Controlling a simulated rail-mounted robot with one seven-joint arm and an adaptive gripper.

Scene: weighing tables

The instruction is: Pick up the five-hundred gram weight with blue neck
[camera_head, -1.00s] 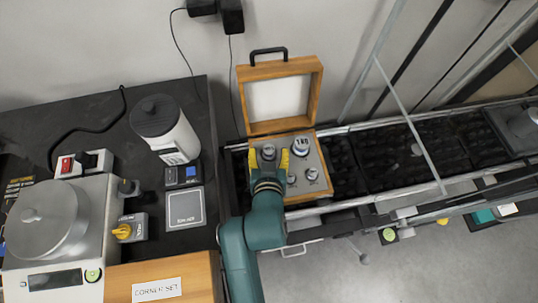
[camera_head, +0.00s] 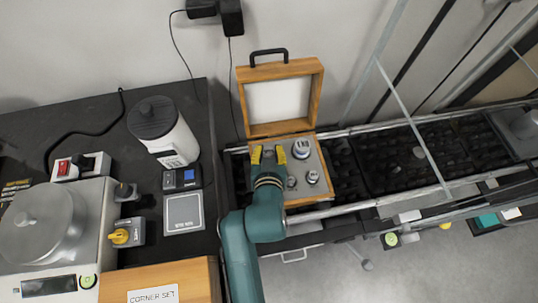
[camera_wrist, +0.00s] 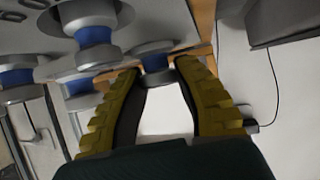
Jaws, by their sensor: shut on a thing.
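A wooden case (camera_head: 318,98) stands open with its lid up, holding several silvery weights on a grey insert. My gripper (camera_head: 268,153) is over the back left of the case, with its yellow fingers drawn in. In the wrist view, a silvery weight with a blue neck (camera_wrist: 155,62) sits between the fingertips (camera_wrist: 155,70), and my gripper is shut on it. Its gram marking cannot be read, and the fingers hide most of it in the head view. Other blue-necked weights (camera_wrist: 96,36) show on the left of the wrist view.
A larger marked weight (camera_head: 302,148) stands just right of my fingers, with smaller weights (camera_head: 313,177) in front. The raised lid is close behind. A dark table (camera_head: 95,115) at left carries a balance (camera_head: 60,240), a grey-white canister (camera_head: 165,130) and a small scale (camera_head: 184,212).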

